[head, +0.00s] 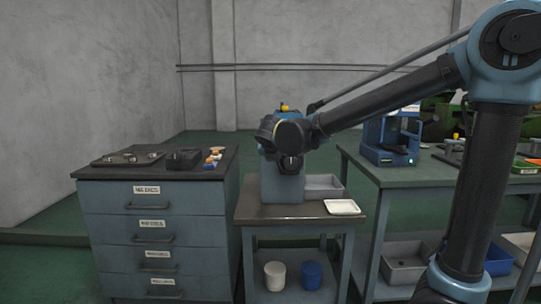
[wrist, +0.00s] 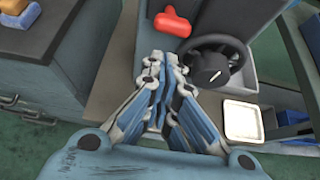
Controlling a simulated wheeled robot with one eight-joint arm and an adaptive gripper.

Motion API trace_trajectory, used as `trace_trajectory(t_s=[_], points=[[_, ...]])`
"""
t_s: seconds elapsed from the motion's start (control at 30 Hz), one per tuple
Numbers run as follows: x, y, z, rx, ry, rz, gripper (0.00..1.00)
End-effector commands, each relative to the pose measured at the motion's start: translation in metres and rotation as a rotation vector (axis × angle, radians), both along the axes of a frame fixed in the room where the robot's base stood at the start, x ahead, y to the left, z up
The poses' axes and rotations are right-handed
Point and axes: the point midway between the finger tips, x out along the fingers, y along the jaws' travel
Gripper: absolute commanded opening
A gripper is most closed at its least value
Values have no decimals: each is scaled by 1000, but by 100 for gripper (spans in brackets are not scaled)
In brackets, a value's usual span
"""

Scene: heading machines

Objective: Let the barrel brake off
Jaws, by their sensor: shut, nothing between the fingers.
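A blue-grey machine (head: 283,184) stands on a small table, with a yellow part (head: 284,107) on its top. My arm's end covers its upper front in the head view. In the wrist view a black handwheel (wrist: 236,55) sits on the machine, right of my fingertips. A red handle (wrist: 172,21) lies beyond the fingertips, apart from them. I cannot tell which part is the barrel brake. My gripper (wrist: 168,60) is shut and empty, left of the wheel; whether it touches the wheel is unclear.
The small table (head: 255,212) also bears a white tray (head: 342,207) and a grey bin (head: 323,186). A drawer cabinet (head: 155,215) stands close on the left. A workbench (head: 400,172) with a blue machine (head: 388,140) stands on the right. White and blue tubs sit on the lower shelf.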

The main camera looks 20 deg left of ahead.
Motion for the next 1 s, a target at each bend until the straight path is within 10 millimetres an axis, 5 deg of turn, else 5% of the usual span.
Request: trace_trajectory(t_s=[0.23, 1.0], points=[[-4, -8, -28, 0, 1, -6, 0], [-69, -31, 40, 0, 0, -5, 0]])
